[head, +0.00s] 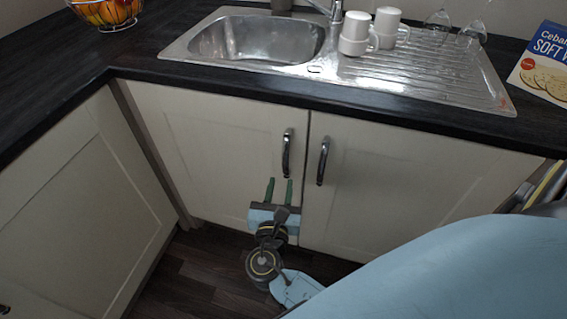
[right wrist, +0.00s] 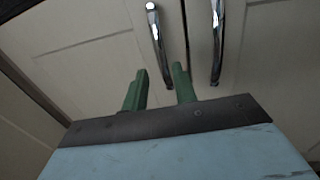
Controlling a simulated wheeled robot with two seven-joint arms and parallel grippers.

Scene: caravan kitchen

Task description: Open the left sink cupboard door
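The left sink cupboard door (head: 210,150) is cream and looks shut, level with the right door (head: 385,190). Its chrome bar handle (head: 287,152) stands upright near the seam. My right gripper (head: 280,182) is just below that handle in the head view, its two green fingers apart and pointing up at the door. In the right wrist view the open fingers (right wrist: 161,80) lie either side of the lower end of the left handle (right wrist: 158,45). Nothing shows between the fingertips except the handle's end; contact cannot be told. My left gripper is out of view.
The right door's handle (head: 323,160) is close beside the left one. Above is a dark worktop (head: 200,79) with a steel sink (head: 255,40), white mugs and glasses. A cream cabinet (head: 80,200) stands at the left. Dark floor (head: 200,270) lies clear below the left door.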

